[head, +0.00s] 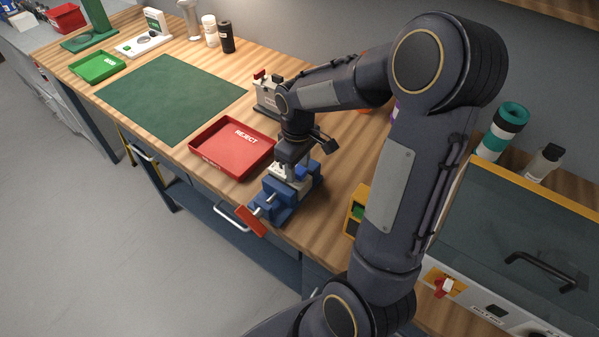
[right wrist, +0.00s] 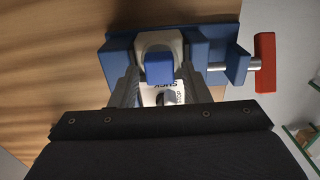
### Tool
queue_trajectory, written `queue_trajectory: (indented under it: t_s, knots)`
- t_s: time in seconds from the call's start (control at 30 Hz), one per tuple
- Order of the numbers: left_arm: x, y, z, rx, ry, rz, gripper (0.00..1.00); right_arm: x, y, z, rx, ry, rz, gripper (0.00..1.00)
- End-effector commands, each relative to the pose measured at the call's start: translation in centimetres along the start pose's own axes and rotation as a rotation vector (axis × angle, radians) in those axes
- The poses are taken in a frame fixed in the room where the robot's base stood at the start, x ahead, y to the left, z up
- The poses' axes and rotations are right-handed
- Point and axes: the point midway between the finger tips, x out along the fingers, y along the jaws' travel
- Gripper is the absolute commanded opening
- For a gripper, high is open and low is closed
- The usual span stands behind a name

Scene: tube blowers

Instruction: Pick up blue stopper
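The blue stopper (right wrist: 160,68) is a small blue block in the right wrist view, above a white part (right wrist: 165,42) held in a blue vise (right wrist: 210,50). In the head view the vise (head: 277,207) stands at the table's front edge, and a bit of the blue stopper (head: 301,172) shows beside my right gripper (head: 290,166). My right gripper's two fingers in the wrist view (right wrist: 159,76) are apart, one on each side of the stopper, with small gaps visible. My left gripper is not in view.
A red REJECT tray (head: 233,148) lies just left of the vise. The vise's red handle (head: 250,220) sticks out past the table edge. A grey device (head: 267,95) stands behind, and a yellow bin (head: 356,208) is to the right. The green mat (head: 172,97) is clear.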

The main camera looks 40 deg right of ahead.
Motion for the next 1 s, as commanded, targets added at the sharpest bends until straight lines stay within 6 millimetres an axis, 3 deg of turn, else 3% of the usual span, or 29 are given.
queue_trajectory:
  t_s: [0.07, 0.3, 0.67, 0.9, 1.0]
  knots:
    - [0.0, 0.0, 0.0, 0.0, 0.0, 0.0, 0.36, 0.0, 0.0, 0.0, 0.0, 0.0, 0.0, 0.32]
    - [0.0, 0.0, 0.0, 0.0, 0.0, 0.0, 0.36, 0.0, 0.0, 0.0, 0.0, 0.001, 0.0, 0.0]
    - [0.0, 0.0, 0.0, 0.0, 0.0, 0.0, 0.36, -0.5, 0.0, -0.1, 0.0, 0.003, 0.001, 0.0]
    - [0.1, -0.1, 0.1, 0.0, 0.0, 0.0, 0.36, -3.5, 0.0, -0.1, 0.0, 0.007, 0.003, 0.0]
    - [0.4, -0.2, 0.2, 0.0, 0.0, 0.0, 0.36, -5.0, -1.5, -0.8, -0.006, 0.007, 0.003, 0.0]
